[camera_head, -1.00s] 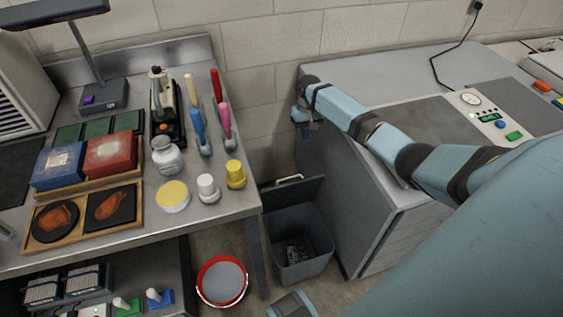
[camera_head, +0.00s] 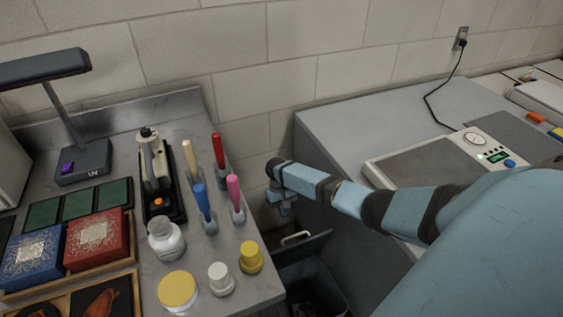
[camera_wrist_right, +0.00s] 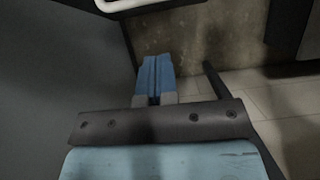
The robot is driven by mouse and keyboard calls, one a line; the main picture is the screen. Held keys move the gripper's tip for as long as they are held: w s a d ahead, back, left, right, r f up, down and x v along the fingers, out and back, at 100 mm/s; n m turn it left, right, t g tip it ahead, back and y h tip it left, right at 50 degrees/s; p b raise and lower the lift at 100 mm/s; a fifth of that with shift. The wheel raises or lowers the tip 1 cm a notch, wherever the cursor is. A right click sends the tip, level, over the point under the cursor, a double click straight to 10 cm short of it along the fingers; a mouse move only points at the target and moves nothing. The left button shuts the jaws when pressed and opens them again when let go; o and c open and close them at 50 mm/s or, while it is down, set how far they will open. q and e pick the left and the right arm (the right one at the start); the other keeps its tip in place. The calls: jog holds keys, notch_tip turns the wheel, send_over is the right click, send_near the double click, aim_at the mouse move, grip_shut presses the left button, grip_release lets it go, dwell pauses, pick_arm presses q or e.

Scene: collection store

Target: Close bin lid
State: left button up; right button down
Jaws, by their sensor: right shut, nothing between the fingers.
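The dark grey bin (camera_head: 334,296) stands on the floor in the gap between the workbench and the grey cabinet. Only its upper part shows at the bottom of the head view. Its lid (camera_head: 308,248) is open, tilted up at the back of the bin, with a pale handle (camera_head: 295,237) on its edge. My right gripper (camera_head: 284,209) hangs in the gap above the lid handle, apart from it in the picture. In the wrist view its blue fingers (camera_wrist_right: 155,76) are together and empty. My left gripper is out of sight.
The workbench (camera_head: 255,292) on the left carries bottles, jars and upright coloured tools near its right edge. The grey cabinet (camera_head: 335,125) closely borders the gap on the right. A block wall (camera_head: 330,80) closes the back.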

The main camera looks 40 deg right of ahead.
aim_at(294, 248)
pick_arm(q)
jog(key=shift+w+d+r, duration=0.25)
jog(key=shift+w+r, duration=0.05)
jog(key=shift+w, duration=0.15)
pick_arm(e)
jog(key=s+a+f, duration=0.1)
jog(key=s+f, duration=0.3)
jog(key=shift+s+a+f, duration=0.2)
jog(key=shift+a+f, duration=0.05)
jog(key=shift+f, duration=0.1)
